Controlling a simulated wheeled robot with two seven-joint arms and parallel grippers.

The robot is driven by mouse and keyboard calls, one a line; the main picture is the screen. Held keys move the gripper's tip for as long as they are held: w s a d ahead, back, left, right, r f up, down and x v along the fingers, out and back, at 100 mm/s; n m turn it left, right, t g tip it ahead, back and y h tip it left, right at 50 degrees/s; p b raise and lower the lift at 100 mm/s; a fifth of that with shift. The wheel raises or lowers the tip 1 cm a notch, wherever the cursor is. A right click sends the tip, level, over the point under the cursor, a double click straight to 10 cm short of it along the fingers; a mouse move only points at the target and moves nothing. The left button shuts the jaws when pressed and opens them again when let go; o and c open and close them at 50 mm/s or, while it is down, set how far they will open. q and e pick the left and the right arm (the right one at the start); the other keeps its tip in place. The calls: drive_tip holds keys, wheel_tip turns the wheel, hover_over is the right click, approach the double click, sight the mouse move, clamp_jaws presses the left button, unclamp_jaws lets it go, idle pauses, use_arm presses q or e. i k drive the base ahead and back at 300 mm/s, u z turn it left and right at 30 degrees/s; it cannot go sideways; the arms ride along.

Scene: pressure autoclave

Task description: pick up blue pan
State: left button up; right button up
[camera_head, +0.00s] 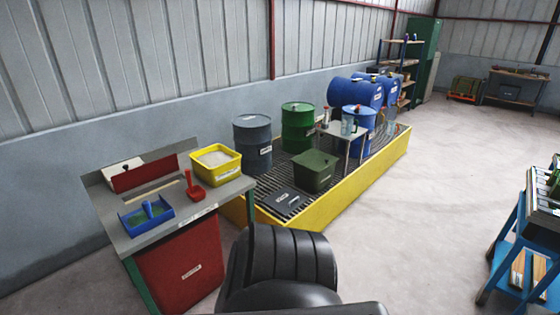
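The blue pan (163,227) lies on the grey top of the workbench (212,197) at the left, near its front left corner. It is a shallow blue tray with something green inside and a small blue upright part at its middle. Neither of my grippers shows in this view. The black ribbed shape at the bottom middle looks like part of my own body, and no fingers show on it.
A red scoop (195,192) and a yellow bin (216,166) share the bench. A yellow-edged spill pallet (335,203) with drums and a dark green box (315,172) stands behind. A blue cart (508,262) is at right. Open floor lies between.

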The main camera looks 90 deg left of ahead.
sight(135, 223)
drive_tip(key=u, duration=2.5)
